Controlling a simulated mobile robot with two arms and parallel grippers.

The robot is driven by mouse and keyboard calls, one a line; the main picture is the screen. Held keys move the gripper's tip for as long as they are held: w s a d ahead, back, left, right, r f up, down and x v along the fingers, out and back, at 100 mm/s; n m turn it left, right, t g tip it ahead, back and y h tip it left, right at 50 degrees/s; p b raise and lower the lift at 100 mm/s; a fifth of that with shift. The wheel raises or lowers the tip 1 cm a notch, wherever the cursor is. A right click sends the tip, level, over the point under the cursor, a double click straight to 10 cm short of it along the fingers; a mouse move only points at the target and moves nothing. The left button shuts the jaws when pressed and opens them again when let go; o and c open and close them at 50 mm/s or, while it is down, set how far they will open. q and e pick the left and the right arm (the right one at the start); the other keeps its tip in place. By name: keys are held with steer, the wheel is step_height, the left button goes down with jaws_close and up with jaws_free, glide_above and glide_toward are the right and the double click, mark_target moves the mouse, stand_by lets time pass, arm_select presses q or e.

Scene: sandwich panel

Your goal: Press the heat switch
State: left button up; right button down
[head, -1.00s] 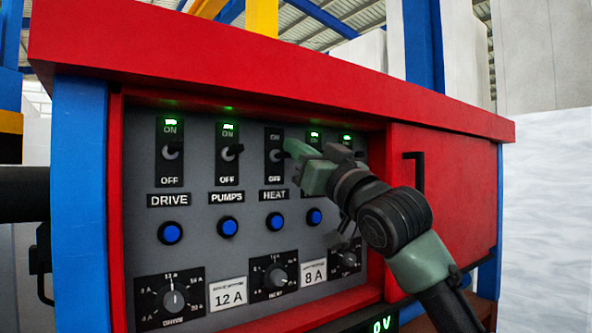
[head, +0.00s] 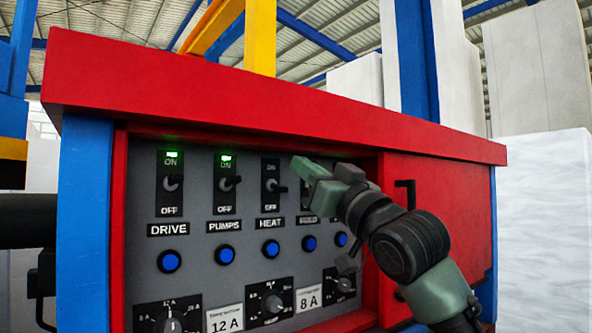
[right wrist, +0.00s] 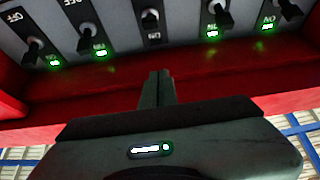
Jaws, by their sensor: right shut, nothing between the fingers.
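The heat switch (head: 272,186) is a black toggle on a dark plate marked ON and OFF, above the HEAT label. No green light shows at its top, unlike the drive switch (head: 172,184) and pumps switch (head: 229,184). In the right wrist view, which shows the panel upside down, the heat switch (right wrist: 150,20) is the middle one and unlit. My right gripper (head: 300,166) is shut and empty, its tips just up and right of the heat lever in the head view. In the wrist view its tips (right wrist: 160,75) appear apart from the lever. My left gripper is out of view.
Blue buttons (head: 271,249) and dials (head: 273,304) sit below the switches. The red overhanging top (head: 270,105) and red frame surround the recessed grey panel. A red door with a black handle (head: 405,194) is at right. My right arm hides the switches right of heat.

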steer(key=b+v, duration=0.3)
steer(key=v, duration=0.3)
steer(key=shift+w+f, duration=0.15)
steer(key=shift+f, duration=0.2)
